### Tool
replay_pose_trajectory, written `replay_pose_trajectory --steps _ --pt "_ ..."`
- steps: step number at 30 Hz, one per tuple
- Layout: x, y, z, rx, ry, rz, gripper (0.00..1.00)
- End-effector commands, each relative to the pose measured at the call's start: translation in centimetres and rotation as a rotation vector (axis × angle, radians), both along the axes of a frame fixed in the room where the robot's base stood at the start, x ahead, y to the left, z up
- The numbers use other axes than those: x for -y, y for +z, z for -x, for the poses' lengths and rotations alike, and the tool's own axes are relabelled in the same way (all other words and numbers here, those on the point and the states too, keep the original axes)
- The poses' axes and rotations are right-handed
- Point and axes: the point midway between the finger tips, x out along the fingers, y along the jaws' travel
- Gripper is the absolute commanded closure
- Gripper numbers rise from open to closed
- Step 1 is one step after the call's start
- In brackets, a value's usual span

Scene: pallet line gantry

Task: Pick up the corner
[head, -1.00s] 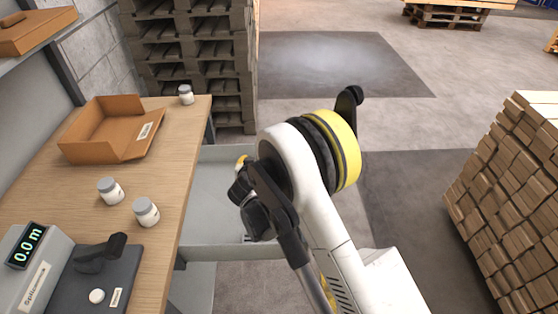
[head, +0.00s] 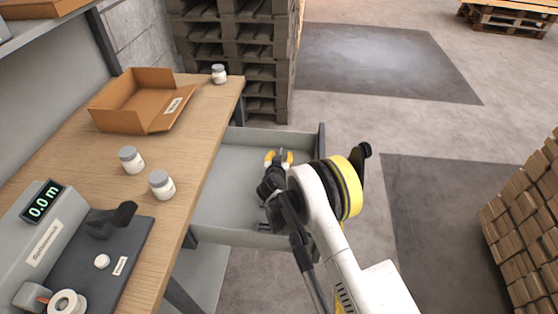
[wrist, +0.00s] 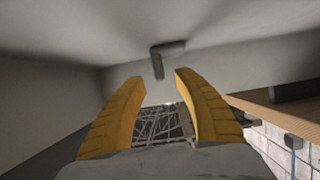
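A small grey L-shaped piece, which looks like the corner (wrist: 160,58), shows in the wrist view beyond my fingertips, against a pale grey surface. My gripper (head: 279,157) has yellow fingers and is over the open grey drawer (head: 223,185) beside the bench. In the wrist view its two fingers (wrist: 155,78) are apart with nothing between them. The piece is apart from the fingers. In the head view a small grey part (head: 265,227) shows beside my arm, near the drawer's near wall; I cannot tell if it is the same piece.
The wooden bench (head: 200,135) on the left holds an open cardboard box (head: 125,118), several white jars and a grey device with a display (head: 42,203). Stacked pallets (head: 262,60) stand behind the drawer. A stack of wood (head: 525,215) stands at the right. The floor between is open.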

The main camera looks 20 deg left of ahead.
Motion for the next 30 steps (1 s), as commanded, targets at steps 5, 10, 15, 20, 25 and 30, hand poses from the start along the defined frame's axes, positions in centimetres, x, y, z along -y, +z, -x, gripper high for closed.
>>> replay_pose_trajectory --steps 5,10,15,20,25,30 --pt "-0.5 -1.0 -1.8 0.001 0.0 0.0 0.62" --pt "-0.5 -0.8 -1.9 0.001 0.001 -0.001 0.62" --pt "-0.5 -0.8 -1.9 0.001 0.001 -0.001 0.91" --pt "-0.5 -0.8 -1.9 0.0 0.001 0.0 1.0" --pt "-0.5 -0.8 -1.9 0.0 0.001 0.0 1.0" --pt "-0.5 -0.3 -1.9 0.0 0.001 0.0 1.0"
